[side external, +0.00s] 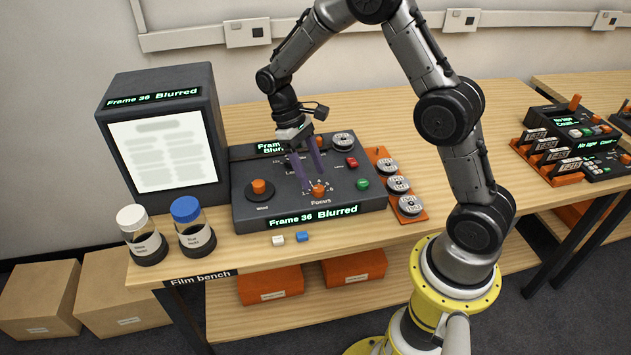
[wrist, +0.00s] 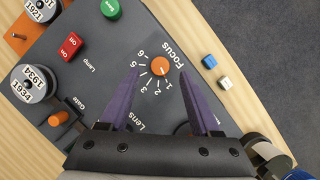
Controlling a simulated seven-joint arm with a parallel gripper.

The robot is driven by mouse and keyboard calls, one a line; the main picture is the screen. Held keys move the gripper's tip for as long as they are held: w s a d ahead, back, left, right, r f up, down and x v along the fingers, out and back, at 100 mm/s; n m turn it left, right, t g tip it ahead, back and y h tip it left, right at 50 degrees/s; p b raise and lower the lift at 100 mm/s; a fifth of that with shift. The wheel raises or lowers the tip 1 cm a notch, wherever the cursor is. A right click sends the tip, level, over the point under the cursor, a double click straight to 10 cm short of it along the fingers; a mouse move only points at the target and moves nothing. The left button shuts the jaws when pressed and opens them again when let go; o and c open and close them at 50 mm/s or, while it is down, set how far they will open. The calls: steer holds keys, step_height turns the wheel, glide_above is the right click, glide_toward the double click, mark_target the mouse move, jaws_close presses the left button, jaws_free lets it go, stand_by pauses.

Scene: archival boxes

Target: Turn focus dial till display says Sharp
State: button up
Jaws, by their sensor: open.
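The orange Focus dial (side external: 319,190) is on the front of the dark console (side external: 240,211), ringed by printed numbers; it also shows in the wrist view (wrist: 160,67). My gripper (side external: 313,183) is open, its purple fingers pointing down at the dial. In the wrist view my gripper (wrist: 158,67) has one fingertip on each side of the dial, with gaps; I cannot tell whether they are down at its height. The console's front display (side external: 312,217) reads "Frame 36 Blurred". The viewer's display (side external: 155,97) reads the same, above a lit screen (side external: 165,150) with smeared grey lines.
An orange Wind knob (side external: 259,187) is left of the dial. Red (side external: 351,162) and green (side external: 362,184) buttons are to its right. Reels sit on an orange rack (side external: 410,216). Two bottles, blue-capped (side external: 197,238) and white-capped (side external: 145,246), stand at the bench's front left.

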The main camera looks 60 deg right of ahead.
mark_target(318, 188)
steer(key=shift+x, duration=1.65)
jaws_close()
